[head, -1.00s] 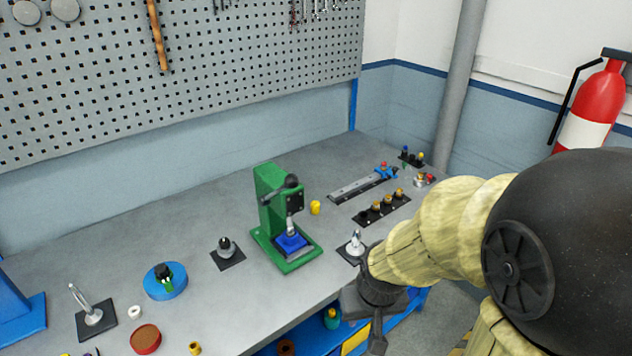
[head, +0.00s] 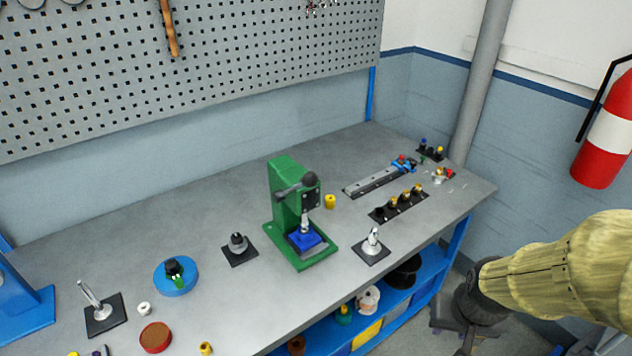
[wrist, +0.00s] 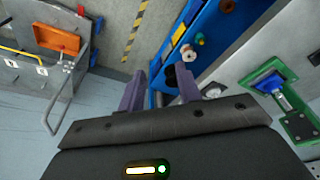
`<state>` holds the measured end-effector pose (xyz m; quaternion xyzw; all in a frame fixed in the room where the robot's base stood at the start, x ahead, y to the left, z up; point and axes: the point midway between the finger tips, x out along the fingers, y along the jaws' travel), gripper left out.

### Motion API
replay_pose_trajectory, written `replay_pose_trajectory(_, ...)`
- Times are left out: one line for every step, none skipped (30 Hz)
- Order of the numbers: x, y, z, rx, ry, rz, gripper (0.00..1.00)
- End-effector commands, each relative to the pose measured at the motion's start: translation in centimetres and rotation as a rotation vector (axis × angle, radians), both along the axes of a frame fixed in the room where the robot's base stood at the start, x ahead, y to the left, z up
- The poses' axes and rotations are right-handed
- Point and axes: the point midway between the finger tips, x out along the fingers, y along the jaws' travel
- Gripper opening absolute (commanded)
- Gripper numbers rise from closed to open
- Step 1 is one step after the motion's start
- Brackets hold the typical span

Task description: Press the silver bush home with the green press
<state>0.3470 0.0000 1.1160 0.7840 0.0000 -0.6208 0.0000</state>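The green press (head: 283,190) stands upright on the middle of the bench. Its dark lever (head: 295,188) ends in a round black knob beside the head. A blue block (head: 306,243) sits on its base, with a silver piece (head: 304,224) upright between block and head; I cannot tell whether this is the bush or the ram. The press also shows at the right of the wrist view (wrist: 262,74). My gripper (wrist: 160,80) is open and empty, its two purple-grey fingers apart. It is off the bench's front edge, right of the press and clear of it.
A silver part (head: 373,239) on a black plate stands right of the press, and a dark-topped part (head: 238,243) left of it. A black rack (head: 398,205) lies further right. Blue shelves (head: 430,262) run under the bench.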

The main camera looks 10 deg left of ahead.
Motion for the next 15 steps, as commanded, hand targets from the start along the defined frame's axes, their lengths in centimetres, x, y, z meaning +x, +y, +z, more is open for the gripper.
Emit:
replay_pose_trajectory(0.0, 0.0, 0.0, 0.0, 0.0, 0.0, 0.34)
replay_pose_trajectory(0.0, 0.0, 0.0, 0.0, 0.0, 0.0, 0.34)
replay_pose_trajectory(0.0, 0.0, 0.0, 0.0, 0.0, 0.0, 0.34)
replay_pose_trajectory(0.0, 0.0, 0.0, 0.0, 0.0, 0.0, 0.34)
replay_pose_trajectory(0.0, 0.0, 0.0, 0.0, 0.0, 0.0, 0.34)
replay_pose_trajectory(0.0, 0.0, 0.0, 0.0, 0.0, 0.0, 0.34)
replay_pose_trajectory(0.0, 0.0, 0.0, 0.0, 0.0, 0.0, 0.34)
replay_pose_trajectory(0.0, 0.0, 0.0, 0.0, 0.0, 0.0, 0.34)
replay_pose_trajectory(0.1, 0.0, 0.0, -0.001, -0.003, 0.002, 0.34)
replay_pose_trajectory(0.2, 0.0, 0.0, -0.002, -0.008, 0.005, 0.34)
replay_pose_trajectory(0.4, 0.0, 0.0, -0.005, -0.015, 0.009, 0.34)
replay_pose_trajectory(0.7, -0.1, 0.0, -0.01, -0.028, 0.018, 0.34)
replay_pose_trajectory(1.1, -0.1, 0.0, -0.016, -0.044, 0.029, 0.34)
replay_pose_trajectory(1.6, 0.0, 0.0, -0.022, -0.064, 0.043, 0.34)
replay_pose_trajectory(2.4, 0.1, 0.0, -0.031, -0.095, 0.066, 0.34)
